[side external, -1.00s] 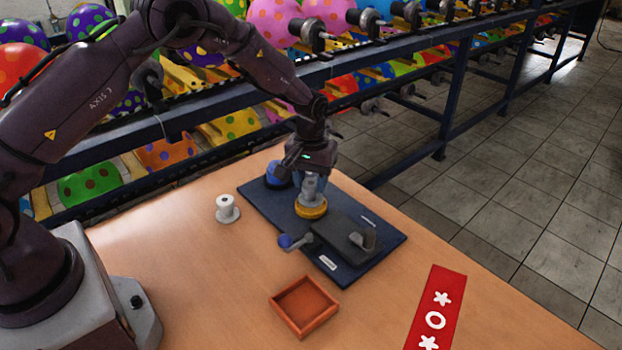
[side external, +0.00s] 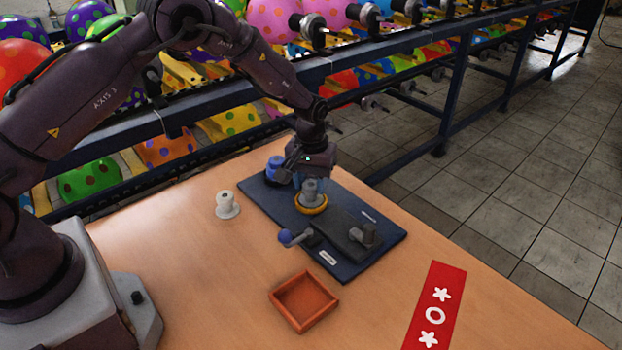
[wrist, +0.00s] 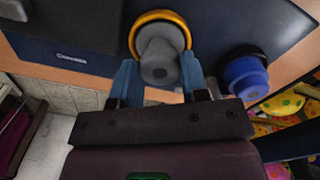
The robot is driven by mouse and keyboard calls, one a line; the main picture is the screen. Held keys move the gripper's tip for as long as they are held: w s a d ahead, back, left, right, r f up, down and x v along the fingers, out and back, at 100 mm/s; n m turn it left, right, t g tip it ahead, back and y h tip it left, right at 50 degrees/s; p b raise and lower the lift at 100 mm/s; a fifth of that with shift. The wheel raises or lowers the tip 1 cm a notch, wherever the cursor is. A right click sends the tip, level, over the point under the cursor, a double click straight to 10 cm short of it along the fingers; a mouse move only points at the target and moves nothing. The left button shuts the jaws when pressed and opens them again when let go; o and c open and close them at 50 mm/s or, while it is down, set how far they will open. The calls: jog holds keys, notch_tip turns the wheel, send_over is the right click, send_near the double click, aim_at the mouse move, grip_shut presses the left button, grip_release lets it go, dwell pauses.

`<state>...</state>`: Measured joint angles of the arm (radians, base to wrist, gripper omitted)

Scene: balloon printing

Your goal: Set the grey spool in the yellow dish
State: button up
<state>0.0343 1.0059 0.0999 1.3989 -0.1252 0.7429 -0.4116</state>
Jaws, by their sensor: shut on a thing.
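The grey spool (side external: 311,192) is upright at the yellow dish (side external: 312,210) on the dark blue board, with its lower end within the dish's rim. In the wrist view the spool (wrist: 160,62) stands between my two blue fingers, and the yellow rim (wrist: 160,14) curves around its far side. My gripper (wrist: 160,80) is shut on the spool, and it also shows above the dish in the side view (side external: 312,185). The spool's underside is hidden, so I cannot tell if it touches the dish floor.
A blue cylinder (side external: 275,166) stands beside the dish, and a blue-knobbed lever (side external: 287,237) is in front. A white spool (side external: 228,206) is left of the board (side external: 349,273). An orange tray (side external: 304,323) and red banner (side external: 436,300) lie nearer. Bare table surrounds the tray.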

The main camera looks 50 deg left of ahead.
jog(key=shift+f, duration=0.15)
dwell(0.4)
jog(key=o, duration=0.9)
notch_tip(320, 180, up, 13)
jog(key=s+r+m+t, duration=0.2)
jog(key=s+r, duration=0.3)
jog(key=s, duration=0.4)
jog(key=s+d+r+m+t, duration=0.1)
jog(key=s+r+m, duration=0.1)
jog(key=s+r, duration=0.4)
jog(key=s+r+m+t, duration=0.2)
jog(key=s+r, duration=0.4)
jog(key=s, duration=0.8)
jog(key=shift+s+d+t, duration=0.2)
jog(key=shift+d+t, duration=0.05)
jog(key=shift+t, duration=0.05)
